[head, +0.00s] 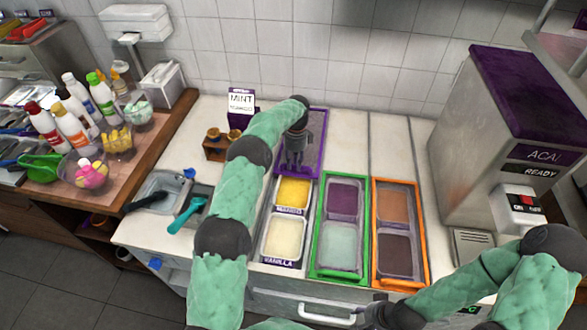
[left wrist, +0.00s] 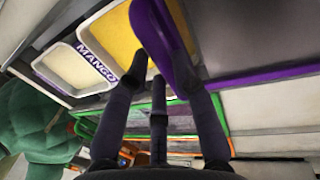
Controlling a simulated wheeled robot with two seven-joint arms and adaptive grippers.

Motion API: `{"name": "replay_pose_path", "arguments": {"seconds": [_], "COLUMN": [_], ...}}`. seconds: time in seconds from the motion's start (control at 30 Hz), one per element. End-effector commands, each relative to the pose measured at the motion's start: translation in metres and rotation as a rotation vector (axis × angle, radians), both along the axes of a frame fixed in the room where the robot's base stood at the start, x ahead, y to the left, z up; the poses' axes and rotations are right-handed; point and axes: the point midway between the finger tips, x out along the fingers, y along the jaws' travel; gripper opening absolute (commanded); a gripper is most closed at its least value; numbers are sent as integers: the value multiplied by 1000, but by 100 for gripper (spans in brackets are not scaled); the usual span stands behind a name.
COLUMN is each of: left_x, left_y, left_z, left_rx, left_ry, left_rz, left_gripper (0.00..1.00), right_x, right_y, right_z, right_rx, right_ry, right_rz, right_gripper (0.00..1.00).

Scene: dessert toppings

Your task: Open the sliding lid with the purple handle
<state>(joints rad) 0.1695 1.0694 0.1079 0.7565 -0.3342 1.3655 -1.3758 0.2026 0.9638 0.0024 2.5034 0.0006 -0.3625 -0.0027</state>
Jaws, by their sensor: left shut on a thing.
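The sliding lid with purple edges (head: 316,152) lies at the back of the left-hand well. In front of it, the yellow mango tub (head: 293,193) and the cream vanilla tub (head: 284,238) are uncovered. My left gripper (head: 294,168) points down over the lid and is shut on the purple handle (left wrist: 163,38), which shows between its fingers (left wrist: 160,84) in the left wrist view. In the head view the gripper hides the handle. My right gripper (head: 376,314) is low at the front of the counter, by the drawer handle; its fingers are unclear.
The acai machine (head: 500,130) stands further right.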

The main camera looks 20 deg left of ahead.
Motion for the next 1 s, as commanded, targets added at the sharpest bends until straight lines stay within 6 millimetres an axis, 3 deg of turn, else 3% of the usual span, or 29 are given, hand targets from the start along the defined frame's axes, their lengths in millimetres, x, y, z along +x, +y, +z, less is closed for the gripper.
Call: {"name": "replay_pose_path", "arguments": {"seconds": [0.4, 1.0], "left_x": [23, 28], "left_y": [6, 7], "left_z": [0, 1], "left_rx": [1, 2], "left_ry": [-3, -2], "left_rz": [1, 1], "left_gripper": [0, 0], "right_x": [0, 0], "right_y": [0, 0], "right_z": [-4, -5], "right_rx": [0, 0], "right_ry": [0, 0], "right_rz": [0, 0], "right_gripper": [40, 40]}}
